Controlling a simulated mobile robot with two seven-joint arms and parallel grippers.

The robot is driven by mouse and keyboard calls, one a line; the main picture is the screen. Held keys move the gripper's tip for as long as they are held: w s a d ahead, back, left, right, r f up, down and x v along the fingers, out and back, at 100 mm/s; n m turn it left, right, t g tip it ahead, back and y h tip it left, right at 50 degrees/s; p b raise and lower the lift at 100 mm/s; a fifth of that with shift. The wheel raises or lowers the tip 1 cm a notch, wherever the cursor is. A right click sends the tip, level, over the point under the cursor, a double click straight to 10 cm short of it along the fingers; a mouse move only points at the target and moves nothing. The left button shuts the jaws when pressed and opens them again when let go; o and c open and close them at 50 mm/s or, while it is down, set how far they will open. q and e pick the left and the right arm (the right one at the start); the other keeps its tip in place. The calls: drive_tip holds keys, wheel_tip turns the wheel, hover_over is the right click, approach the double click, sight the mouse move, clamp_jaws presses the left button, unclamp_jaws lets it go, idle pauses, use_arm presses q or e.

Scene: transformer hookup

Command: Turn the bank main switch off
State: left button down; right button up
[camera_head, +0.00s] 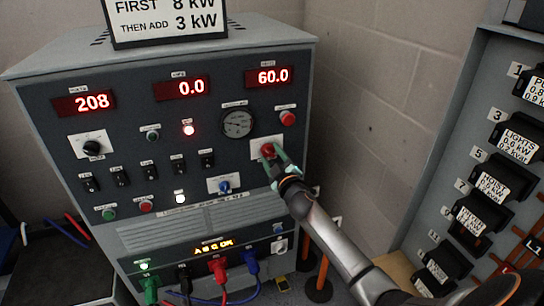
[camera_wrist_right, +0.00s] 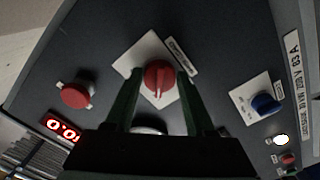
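The bank main switch looks to be the red rotary knob (camera_head: 267,150) on a white square plate on the panel of the grey cabinet (camera_head: 75,170). In the right wrist view the red knob (camera_wrist_right: 159,77) shows with its ridge pointing toward the gripper. My right gripper (camera_head: 283,163) is at the knob in the head view. In the wrist view its two green fingers (camera_wrist_right: 158,88) stand apart, one on each side of the knob, with gaps visible; contact cannot be told. My left gripper is not in view.
A red push button (camera_head: 287,118) and a round gauge (camera_head: 237,123) sit above the knob. A blue knob (camera_head: 223,187) is below left. Displays read 208, 0.0 and 60.0. Coloured cables (camera_head: 220,268) plug in below. A breaker rack (camera_head: 490,180) stands at the right.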

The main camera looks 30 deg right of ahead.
drive_tip(key=o, duration=0.4)
drive_tip(key=v, duration=1.2)
drive_tip(key=shift+s, duration=0.25)
drive_tip(key=shift+a, duration=0.1)
drive_tip(key=s+a+f+m+g+y+p, duration=0.2)
drive_tip(key=s+a+f+g+y+p, duration=0.1)
drive_tip(key=s+a+f, duration=0.6)
drive_tip(key=s+a+f+m+g+y+p, duration=0.2)
drive_tip(key=s+a+f+g, duration=0.3)
drive_tip(key=s+a+f, duration=0.4)
drive_tip(key=s+a+y+p, duration=0.1)
drive_tip(key=s, duration=0.3)
drive_tip(key=shift+s+a+f+m+p, duration=0.25)
drive_tip(key=shift+s+f+m+p, duration=0.05)
drive_tip(key=shift+s+f, duration=0.1)
